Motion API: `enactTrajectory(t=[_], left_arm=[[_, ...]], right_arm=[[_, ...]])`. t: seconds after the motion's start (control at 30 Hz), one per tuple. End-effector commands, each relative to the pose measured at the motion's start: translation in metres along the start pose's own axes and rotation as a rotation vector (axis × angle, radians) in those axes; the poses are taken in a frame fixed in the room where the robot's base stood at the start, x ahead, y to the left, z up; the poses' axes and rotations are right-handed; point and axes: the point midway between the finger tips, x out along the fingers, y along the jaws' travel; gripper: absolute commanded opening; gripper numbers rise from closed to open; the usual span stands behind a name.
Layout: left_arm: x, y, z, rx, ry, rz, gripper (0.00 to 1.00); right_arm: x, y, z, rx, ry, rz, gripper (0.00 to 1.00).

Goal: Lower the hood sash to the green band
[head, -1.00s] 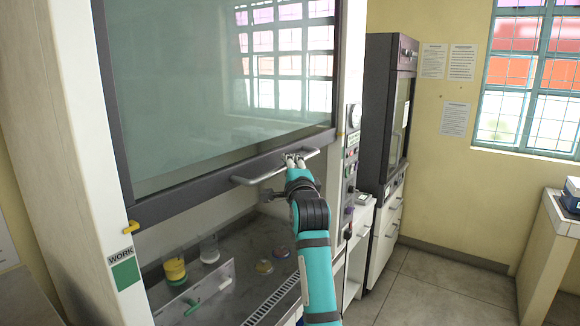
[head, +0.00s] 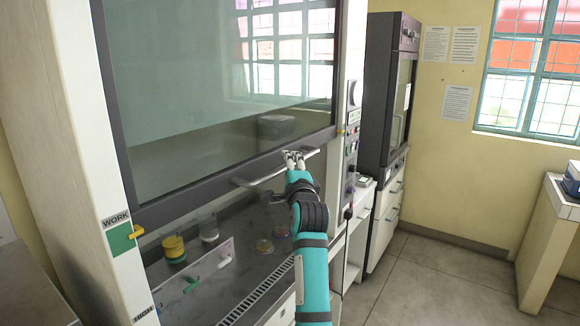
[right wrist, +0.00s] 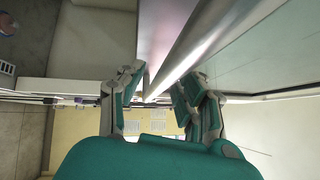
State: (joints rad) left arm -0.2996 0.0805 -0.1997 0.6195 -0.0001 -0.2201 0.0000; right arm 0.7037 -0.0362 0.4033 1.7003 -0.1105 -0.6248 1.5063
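The hood sash (head: 225,95) is a large glass pane in a dark frame, partly lowered, with open space under its bottom edge. A yellow pointer (head: 136,231) at its lower left corner is level with the upper part of the green band (head: 122,240), under the WORK label (head: 115,219) on the left post. A grey bar handle (head: 258,177) runs along the sash's bottom rail. My right gripper (head: 293,156) is at the handle's right part. In the right wrist view its fingers (right wrist: 157,88) stand apart with the handle (right wrist: 185,52) between them. My left gripper is not in view.
Inside the hood stand a yellow-filled container (head: 173,248), a clear beaker (head: 208,230) and small dishes (head: 265,246). A dark cabinet (head: 385,100) stands right; the floor (head: 430,275) there is clear.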

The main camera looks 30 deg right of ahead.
Motion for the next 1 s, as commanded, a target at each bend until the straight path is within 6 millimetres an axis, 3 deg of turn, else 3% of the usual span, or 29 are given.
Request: enactTrajectory(t=[0.33, 0.73, 1.0], left_arm=[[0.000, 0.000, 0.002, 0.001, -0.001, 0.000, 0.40], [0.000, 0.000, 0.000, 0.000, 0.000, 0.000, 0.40], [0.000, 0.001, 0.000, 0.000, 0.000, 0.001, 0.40]], right_arm=[[-0.005, 0.000, 0.000, -0.001, 0.000, -0.002, 0.38], [-0.064, 0.001, 0.001, 0.000, 0.000, 0.000, 0.38], [-0.075, 0.000, 0.000, -0.001, 0.000, 0.000, 0.38]])
